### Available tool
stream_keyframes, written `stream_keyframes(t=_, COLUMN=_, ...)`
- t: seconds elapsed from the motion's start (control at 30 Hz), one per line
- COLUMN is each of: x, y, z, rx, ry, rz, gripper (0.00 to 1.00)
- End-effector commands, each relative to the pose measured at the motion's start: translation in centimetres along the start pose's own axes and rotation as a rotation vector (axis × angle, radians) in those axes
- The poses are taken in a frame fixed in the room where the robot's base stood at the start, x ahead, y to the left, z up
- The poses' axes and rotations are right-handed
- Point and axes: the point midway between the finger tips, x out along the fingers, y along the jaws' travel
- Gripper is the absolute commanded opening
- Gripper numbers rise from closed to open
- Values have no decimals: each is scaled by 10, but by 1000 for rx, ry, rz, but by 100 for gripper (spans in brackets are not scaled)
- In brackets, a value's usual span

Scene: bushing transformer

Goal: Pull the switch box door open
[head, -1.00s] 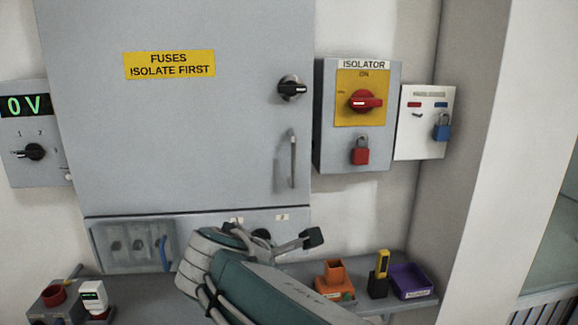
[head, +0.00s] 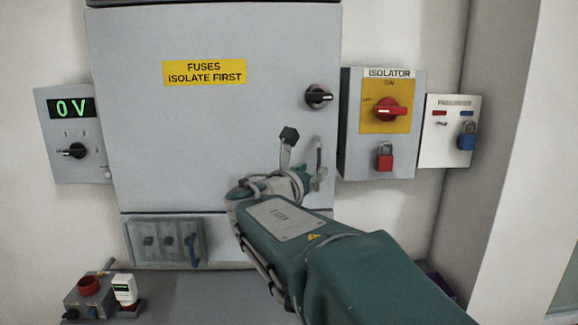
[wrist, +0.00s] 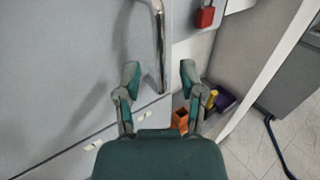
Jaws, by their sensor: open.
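The grey switch box door (head: 220,130) with the yellow "FUSES ISOLATE FIRST" label looks shut in the head view. Its vertical bar handle (head: 318,156) is on the right side, below a black rotary knob (head: 318,96). My gripper (head: 303,158) is in front of the door's lower right, by the handle. In the wrist view my gripper (wrist: 159,75) is open, one finger on each side of the line of the handle (wrist: 159,45). The handle's lower end shows between the fingertips; I cannot tell whether they touch it. In the head view my arm hides the lower right of the box.
An isolator box (head: 386,120) with a red switch and a red padlock (head: 384,157) is close right of the door. A white panel (head: 447,130) with a blue padlock is beyond it. A voltage display box (head: 72,132) is at left. A wall corner stands right.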

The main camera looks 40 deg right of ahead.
Motion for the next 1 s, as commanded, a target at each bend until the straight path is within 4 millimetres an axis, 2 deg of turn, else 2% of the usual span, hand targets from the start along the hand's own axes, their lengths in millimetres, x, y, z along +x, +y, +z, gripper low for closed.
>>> stream_keyframes(t=0.1, x=20, y=-1, z=-1, rx=0, ry=2, rz=-4, gripper=51)
stream_keyframes(t=0.2, x=31, y=-1, z=0, rx=1, ry=1, rz=-2, gripper=51)
stream_keyframes(t=0.33, x=39, y=0, z=0, rx=2, ry=1, rz=-1, gripper=51)
stream_keyframes(t=0.57, x=39, y=0, z=0, rx=2, ry=1, rz=0, gripper=51)
stream_keyframes(t=0.6, x=39, y=0, z=0, rx=2, ry=1, rz=0, gripper=47)
stream_keyframes(t=0.67, x=39, y=0, z=0, rx=2, ry=1, rz=0, gripper=20)
stream_keyframes(t=0.7, x=39, y=0, z=0, rx=2, ry=1, rz=0, gripper=2)
stream_keyframes(t=1.0, x=38, y=0, z=0, rx=2, ry=1, rz=-1, gripper=0)
